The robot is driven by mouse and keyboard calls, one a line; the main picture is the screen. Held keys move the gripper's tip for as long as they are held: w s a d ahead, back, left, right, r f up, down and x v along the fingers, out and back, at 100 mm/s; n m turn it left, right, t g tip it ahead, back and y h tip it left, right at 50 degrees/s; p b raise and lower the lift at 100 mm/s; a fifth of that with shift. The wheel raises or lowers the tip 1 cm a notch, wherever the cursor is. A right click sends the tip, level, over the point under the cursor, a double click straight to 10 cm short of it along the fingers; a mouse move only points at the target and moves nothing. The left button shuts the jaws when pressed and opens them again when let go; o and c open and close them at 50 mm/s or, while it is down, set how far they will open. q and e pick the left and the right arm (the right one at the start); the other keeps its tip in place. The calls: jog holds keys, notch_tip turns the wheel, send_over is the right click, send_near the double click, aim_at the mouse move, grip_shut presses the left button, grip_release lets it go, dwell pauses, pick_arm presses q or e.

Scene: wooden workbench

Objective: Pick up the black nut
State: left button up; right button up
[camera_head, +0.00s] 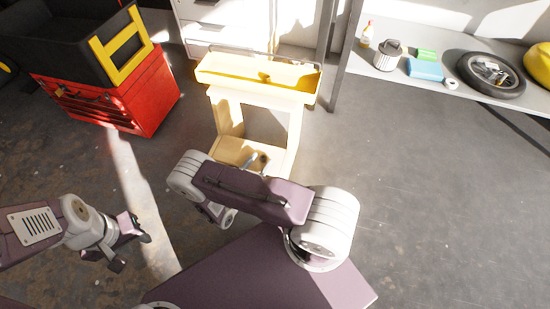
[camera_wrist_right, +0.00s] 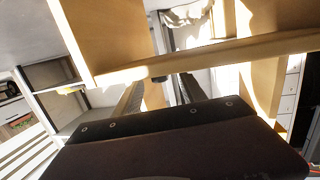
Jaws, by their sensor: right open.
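I cannot make out the black nut for certain in either view. A small dark spot (camera_head: 264,157) shows on the lower shelf of the wooden workbench (camera_head: 228,118), too small to identify. My right arm crosses in front of the bench, and its gripper is mostly hidden in the head view, low by that shelf. In the right wrist view my right gripper (camera_wrist_right: 160,92) is open, its two dark fingers apart, with wooden bench parts around them and no nut visible between them. My left gripper (camera_head: 132,251) is open and empty above the floor at the left, away from the bench.
A yellow tray (camera_head: 225,72) tops the bench. A red tool chest (camera_head: 150,90) with a black and yellow bin (camera_head: 75,45) stands left. A shelf (camera_head: 365,68) at upper right holds a wheel (camera_head: 490,75), canister and boxes. The floor at right is clear.

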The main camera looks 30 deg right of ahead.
jog(key=shift+w+d, duration=0.1)
grip_shut()
jog(key=shift+r, duration=0.15)
jog(key=shift+r+p, duration=0.3)
jog(key=shift+p, duration=0.15)
notch_tip(320, 180, up, 4)
jog(key=p, duration=0.4)
jog(key=shift+r, duration=0.25)
jog(key=s+a+r+p, duration=0.4)
jog(key=s+r+p, duration=0.1)
jog(key=s, duration=0.6)
jog(key=shift+a+r+p, duration=0.2)
jog(key=shift+r+p, duration=0.1)
jog(key=shift+p, duration=0.15)
